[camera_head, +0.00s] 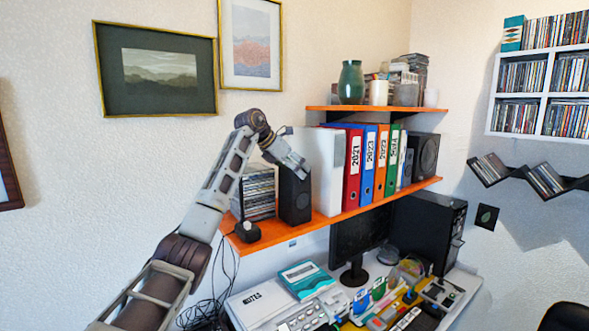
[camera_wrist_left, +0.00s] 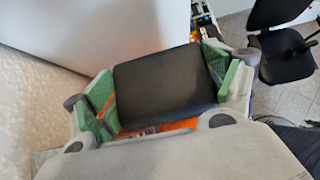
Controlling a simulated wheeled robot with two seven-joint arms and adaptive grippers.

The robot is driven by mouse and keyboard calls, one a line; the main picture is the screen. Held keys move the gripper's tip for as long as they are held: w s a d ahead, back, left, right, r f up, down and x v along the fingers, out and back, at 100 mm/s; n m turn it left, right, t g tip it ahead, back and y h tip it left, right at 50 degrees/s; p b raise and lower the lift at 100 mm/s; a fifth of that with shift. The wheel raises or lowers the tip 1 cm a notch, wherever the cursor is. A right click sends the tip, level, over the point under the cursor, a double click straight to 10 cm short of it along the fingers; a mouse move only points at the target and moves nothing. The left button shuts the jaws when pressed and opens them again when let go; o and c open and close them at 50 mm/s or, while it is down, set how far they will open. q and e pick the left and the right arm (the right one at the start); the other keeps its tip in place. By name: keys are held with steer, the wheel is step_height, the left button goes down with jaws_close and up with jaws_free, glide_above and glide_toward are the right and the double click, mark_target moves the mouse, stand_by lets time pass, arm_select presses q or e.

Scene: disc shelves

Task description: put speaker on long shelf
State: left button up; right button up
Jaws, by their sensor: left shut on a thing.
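A small black speaker (camera_head: 295,196) stands upright on the long orange shelf (camera_head: 345,213), between a stack of discs and a white box. My left gripper (camera_head: 288,160) reaches over its top from the left. In the left wrist view the dark top of the speaker (camera_wrist_left: 165,88) sits between the green-padded fingers, and the gripper (camera_wrist_left: 160,100) is shut on it. Orange shelf surface shows below the speaker there. Whether its base touches the shelf is hard to tell. A second black speaker (camera_head: 425,156) stands at the shelf's right end. My right gripper is not in view.
A stack of discs (camera_head: 258,192) is left of the speaker, and a white box (camera_head: 325,165) and coloured binders (camera_head: 368,160) are right of it. A small black object (camera_head: 247,231) sits at the shelf's left front. A shorter orange shelf (camera_head: 375,109) hangs above.

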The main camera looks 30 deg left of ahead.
arm_select(q)
steer(key=o, duration=1.9)
steer(key=b+v, duration=0.1)
steer(key=v, duration=1.1)
steer(key=shift+b, duration=0.35)
steer(key=shift+s+r, duration=0.1)
